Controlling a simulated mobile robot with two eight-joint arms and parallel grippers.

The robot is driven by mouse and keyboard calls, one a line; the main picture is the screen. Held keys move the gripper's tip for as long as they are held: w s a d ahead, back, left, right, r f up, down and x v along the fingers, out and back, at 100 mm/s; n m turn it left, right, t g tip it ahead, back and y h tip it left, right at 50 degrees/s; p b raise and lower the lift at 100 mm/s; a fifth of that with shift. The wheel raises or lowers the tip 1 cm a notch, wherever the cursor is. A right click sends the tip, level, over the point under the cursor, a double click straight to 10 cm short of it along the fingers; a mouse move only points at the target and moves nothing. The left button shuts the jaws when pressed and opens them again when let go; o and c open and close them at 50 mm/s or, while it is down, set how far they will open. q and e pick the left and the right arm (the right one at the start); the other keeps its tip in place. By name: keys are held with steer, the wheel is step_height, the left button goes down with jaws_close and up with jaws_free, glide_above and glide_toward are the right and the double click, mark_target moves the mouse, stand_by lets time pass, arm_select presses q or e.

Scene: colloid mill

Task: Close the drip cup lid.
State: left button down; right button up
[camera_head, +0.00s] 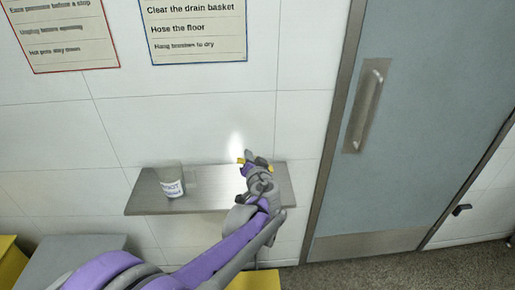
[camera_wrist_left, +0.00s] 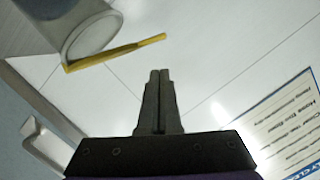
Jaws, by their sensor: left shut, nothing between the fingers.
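The drip cup is a grey cylinder (camera_wrist_left: 65,22) in the upper left of the left wrist view, with a pale round rim. Its lid looks like a thin yellow piece (camera_wrist_left: 120,50), seen nearly edge-on. It meets the rim at one end and slants away from it, so the lid stands open at an angle. In the head view only small yellow bits (camera_head: 241,160) show beside my gripper; the cup is mostly hidden there. My left gripper (camera_head: 249,156) is shut and empty above the shelf's right part. Its fingertips (camera_wrist_left: 160,74) appear apart from the lid.
A steel wall shelf (camera_head: 213,200) carries a clear labelled jar (camera_head: 172,181) at its left end. Two posted signs (camera_head: 197,28) hang above. A grey door (camera_head: 405,130) with a long handle (camera_head: 367,105) stands to the right. Open space lies between jar and gripper.

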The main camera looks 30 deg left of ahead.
arm_select(q)
step_height(320, 180, down, 6)
steer(key=s+a+n+t+h, duration=0.1)
steer(key=s+a+n+h, duration=0.1)
steer(key=n, duration=0.3)
steer(key=shift+a+n+p, duration=0.4)
steer(key=shift+p, duration=0.05)
arm_select(e)
steer(key=shift+w+r, duration=0.4)
steer(key=shift+r, duration=0.45)
arm_select(q)
steer(key=shift+s+f, duration=0.1)
steer(key=shift+f, duration=0.05)
arm_select(e)
steer(key=shift+r, duration=0.1)
